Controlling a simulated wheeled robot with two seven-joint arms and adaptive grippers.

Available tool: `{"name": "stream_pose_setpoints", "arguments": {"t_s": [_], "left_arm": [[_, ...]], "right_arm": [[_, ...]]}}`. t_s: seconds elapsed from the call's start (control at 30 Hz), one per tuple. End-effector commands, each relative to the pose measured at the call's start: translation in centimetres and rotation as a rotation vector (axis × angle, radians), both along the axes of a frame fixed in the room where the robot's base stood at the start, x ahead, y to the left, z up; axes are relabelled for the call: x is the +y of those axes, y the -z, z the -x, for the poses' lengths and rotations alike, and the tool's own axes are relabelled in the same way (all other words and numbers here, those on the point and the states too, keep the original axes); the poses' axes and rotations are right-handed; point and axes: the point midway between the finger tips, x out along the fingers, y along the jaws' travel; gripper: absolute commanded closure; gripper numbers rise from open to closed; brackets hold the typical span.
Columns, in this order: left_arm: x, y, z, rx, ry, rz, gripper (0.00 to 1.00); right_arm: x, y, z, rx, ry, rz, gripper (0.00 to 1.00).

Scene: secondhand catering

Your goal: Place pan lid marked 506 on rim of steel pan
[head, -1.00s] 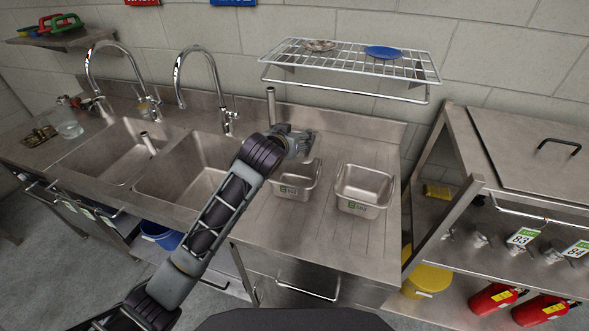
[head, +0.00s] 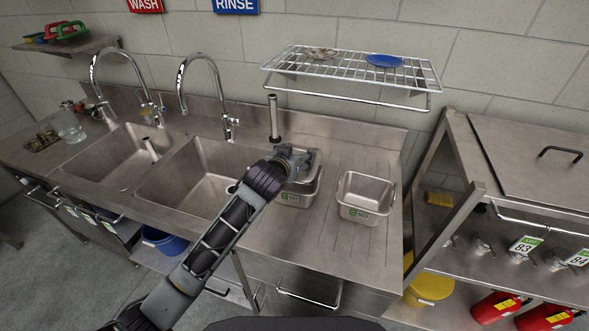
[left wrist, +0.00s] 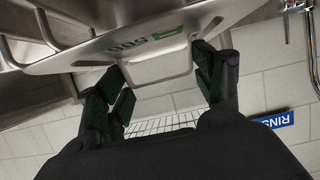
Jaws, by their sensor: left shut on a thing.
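My left gripper (head: 293,160) is over the left steel pan (head: 298,198) on the drainboard. In the left wrist view its green-padded fingers (left wrist: 160,65) are either side of the handle of the steel lid marked 506 (left wrist: 75,60), which has a green label. The gripper is shut on this lid. In the head view, a small part of the lid (head: 314,160) shows beside the gripper, above the pan's back. The arm and gripper hide most of the rest, so I cannot tell whether lid and rim touch. My right gripper is not in view.
A second open steel pan (head: 366,196) stands to the right. An upright pipe (head: 273,118) stands behind the gripper. A wire shelf (head: 350,72) with plates hangs above. The sink basins (head: 190,180) lie left. The drainboard front (head: 330,245) is clear.

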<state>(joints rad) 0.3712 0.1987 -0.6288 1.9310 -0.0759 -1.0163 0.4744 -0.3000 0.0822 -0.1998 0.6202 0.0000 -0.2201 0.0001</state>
Motion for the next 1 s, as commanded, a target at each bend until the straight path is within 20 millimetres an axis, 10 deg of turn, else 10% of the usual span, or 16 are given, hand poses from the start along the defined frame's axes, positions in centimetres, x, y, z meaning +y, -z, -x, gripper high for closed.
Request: {"name": "stream_pose_setpoints", "arguments": {"t_s": [1.0], "left_arm": [[0.0,5.5,0.0,-0.001,0.0,0.0,0.61]], "right_arm": [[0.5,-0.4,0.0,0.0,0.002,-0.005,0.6]]}}
